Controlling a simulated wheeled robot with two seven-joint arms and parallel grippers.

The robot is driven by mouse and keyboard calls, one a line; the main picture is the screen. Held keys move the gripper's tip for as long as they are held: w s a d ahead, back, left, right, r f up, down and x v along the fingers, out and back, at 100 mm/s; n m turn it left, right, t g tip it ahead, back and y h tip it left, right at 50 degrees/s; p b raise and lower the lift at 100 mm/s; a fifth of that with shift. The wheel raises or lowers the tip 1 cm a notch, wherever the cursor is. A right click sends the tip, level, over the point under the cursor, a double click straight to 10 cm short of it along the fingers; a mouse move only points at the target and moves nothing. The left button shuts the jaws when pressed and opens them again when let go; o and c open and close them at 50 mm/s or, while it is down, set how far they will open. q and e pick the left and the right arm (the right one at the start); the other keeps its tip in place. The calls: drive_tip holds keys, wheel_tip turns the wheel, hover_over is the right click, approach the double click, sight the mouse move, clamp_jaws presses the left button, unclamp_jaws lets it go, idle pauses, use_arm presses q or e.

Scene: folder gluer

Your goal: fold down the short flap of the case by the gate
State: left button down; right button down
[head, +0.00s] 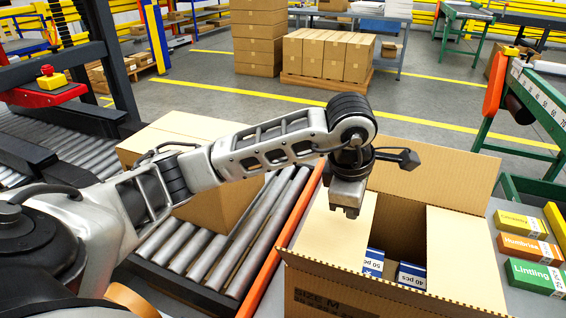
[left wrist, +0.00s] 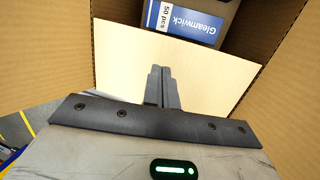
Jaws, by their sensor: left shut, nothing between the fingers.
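The open cardboard case (head: 340,298) stands at the lower right of the head view. Its left short flap (head: 335,238), beside the orange rail, lies inward over the opening; I cannot tell whether it is fully level. The right short flap (head: 465,255) also lies inward. The far long flap (head: 440,182) stands up. My left gripper (head: 346,210) is shut and empty, fingers pointing down over the left short flap. In the left wrist view the fingertips (left wrist: 160,72) are over that flap (left wrist: 215,75); I cannot tell whether they touch. My right gripper is not in view.
Blue cartons (head: 411,275) lie inside the case, one labelled Gleamwick (left wrist: 190,20). The orange rail (head: 270,245) and roller conveyor (head: 205,245) are left of it, with a closed box (head: 215,205) on the rollers. Coloured packs (head: 533,276) lie on the right.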

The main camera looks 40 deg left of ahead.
use_arm(q)
wheel_tip(320, 180, up, 8)
drive_tip(key=p, duration=0.4)
drive_tip(key=shift+f, duration=0.15)
idle(1.6)
